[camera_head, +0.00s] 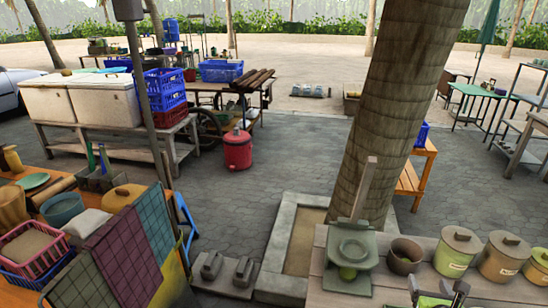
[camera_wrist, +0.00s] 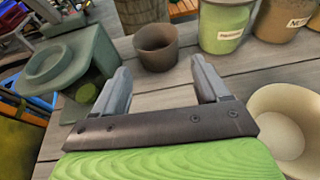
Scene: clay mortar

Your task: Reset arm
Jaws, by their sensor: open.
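My gripper (camera_wrist: 160,74) is open in the wrist view, with its two grey fingers apart and nothing between them. In the head view my gripper (camera_head: 438,288) shows at the bottom edge, over the wooden table (camera_head: 395,288). A brown clay pot (camera_wrist: 156,46) stands upright on the table beyond the fingertips; it is also in the head view (camera_head: 404,257). A grey-green stand with a round ring (camera_wrist: 62,66) is left of the fingers, with a green round piece low on it. A pale bowl (camera_wrist: 280,120) is to the right of my gripper.
Lidded jars, one green (camera_head: 456,250) and one tan (camera_head: 504,258), stand along the table's right side. A tree trunk (camera_head: 385,120) rises behind the table. A cluttered stall with a pink basket (camera_head: 34,250) is at left. Open paving (camera_head: 285,150) lies between.

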